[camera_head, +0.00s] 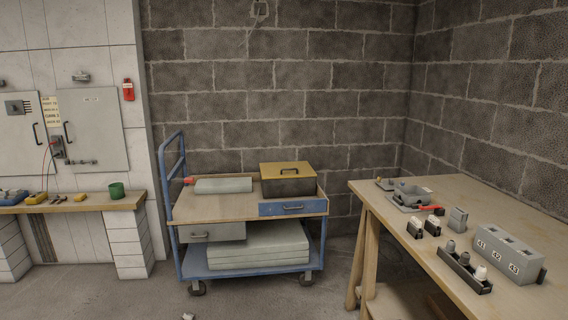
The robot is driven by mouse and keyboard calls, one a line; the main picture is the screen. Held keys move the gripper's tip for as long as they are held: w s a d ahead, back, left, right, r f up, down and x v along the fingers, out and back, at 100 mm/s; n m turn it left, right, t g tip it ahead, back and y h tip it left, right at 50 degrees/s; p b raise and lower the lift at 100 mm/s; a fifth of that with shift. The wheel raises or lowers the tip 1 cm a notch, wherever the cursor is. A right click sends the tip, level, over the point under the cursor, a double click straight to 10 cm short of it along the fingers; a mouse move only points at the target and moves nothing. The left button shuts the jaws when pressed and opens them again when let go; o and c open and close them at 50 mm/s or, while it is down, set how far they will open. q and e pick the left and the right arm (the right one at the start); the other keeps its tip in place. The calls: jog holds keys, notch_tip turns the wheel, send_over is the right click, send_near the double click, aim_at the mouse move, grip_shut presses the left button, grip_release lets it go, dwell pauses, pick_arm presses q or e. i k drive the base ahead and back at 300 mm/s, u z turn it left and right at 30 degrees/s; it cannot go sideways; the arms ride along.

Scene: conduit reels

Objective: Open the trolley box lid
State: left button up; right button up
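A blue-framed trolley (246,209) stands against the block wall in the middle of the head view. On the right of its wooden top sits a dark box (289,188) with a yellow lid (287,168). The lid is shut and has a dark handle on top. Neither of my grippers shows in this view.
A wooden table (453,211) on the right carries a numbered grey block (503,253) and several small parts. A shelf (90,203) on the left holds a green cup (117,190) and tools. The floor before the trolley is mostly clear, with small debris.

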aim_at(302, 169)
jog(key=u, duration=0.1)
jog(key=i, duration=2.25)
